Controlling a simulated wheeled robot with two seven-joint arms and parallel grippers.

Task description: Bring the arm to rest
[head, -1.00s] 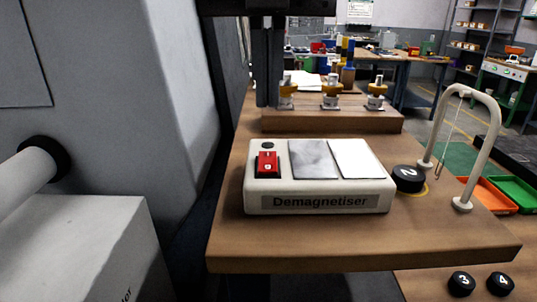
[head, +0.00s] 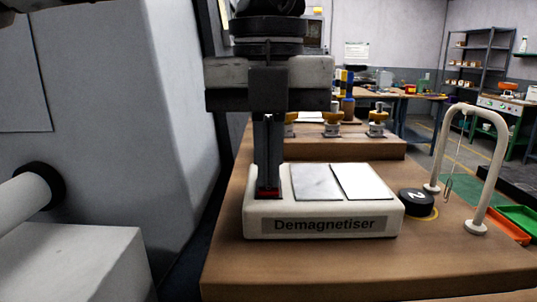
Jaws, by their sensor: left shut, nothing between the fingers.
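My left gripper (head: 268,188) comes down from the top of the picture, shut and empty. Its fingertips are at the red switch on the left of the white demagnetiser (head: 325,238). Most of the switch is hidden behind the fingers, with a thin red strip (head: 263,197) showing at their tips. I cannot tell whether they press it or only touch it. Two pale plates lie on the demagnetiser's top, to the right of the fingers. My right gripper is out of view.
A black puck marked 2 (head: 416,202) sits right of the demagnetiser, before a cream arch (head: 486,120). Behind is a wooden step (head: 370,149) with several brass-collared fittings. A large grey machine (head: 95,100) stands close on the left. The bench front is clear.

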